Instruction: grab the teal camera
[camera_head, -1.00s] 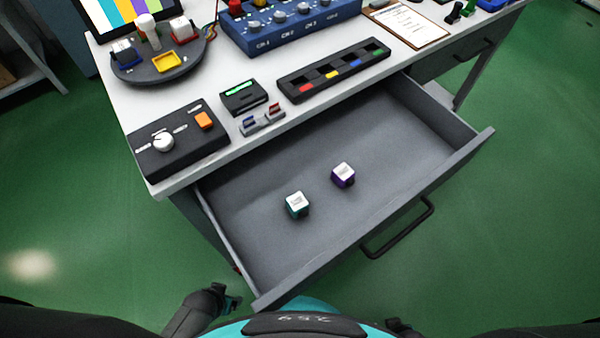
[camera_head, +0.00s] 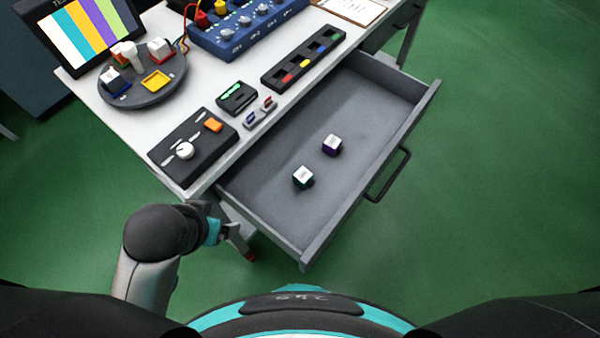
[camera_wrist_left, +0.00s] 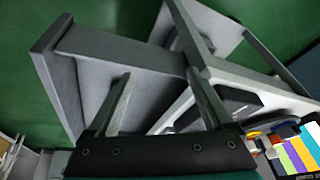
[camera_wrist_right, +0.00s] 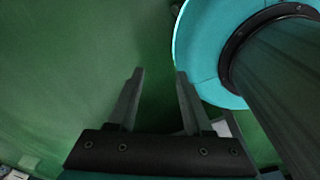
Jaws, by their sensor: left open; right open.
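The teal camera (camera_head: 303,177) is a small cube with a white top and teal sides. It lies in the open grey drawer (camera_head: 262,205), nearer to me than the purple cube (camera_head: 332,145). My left gripper (camera_head: 247,250) is outside the drawer, by its near left corner, below and left of the teal camera. In the left wrist view my left gripper (camera_wrist_left: 157,88) is open and empty, with the drawer and desk beyond its fingers. My right gripper (camera_wrist_right: 158,80) is open and empty above the green floor; the head view does not show it.
On the desk stand a black box with a white knob (camera_head: 193,147), a round dark tray (camera_head: 143,97), a blue panel with knobs (camera_head: 245,28), a strip with coloured slots (camera_head: 303,57) and a screen (camera_head: 88,38). The drawer handle (camera_head: 390,176) sticks out. The drawer floor is otherwise clear.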

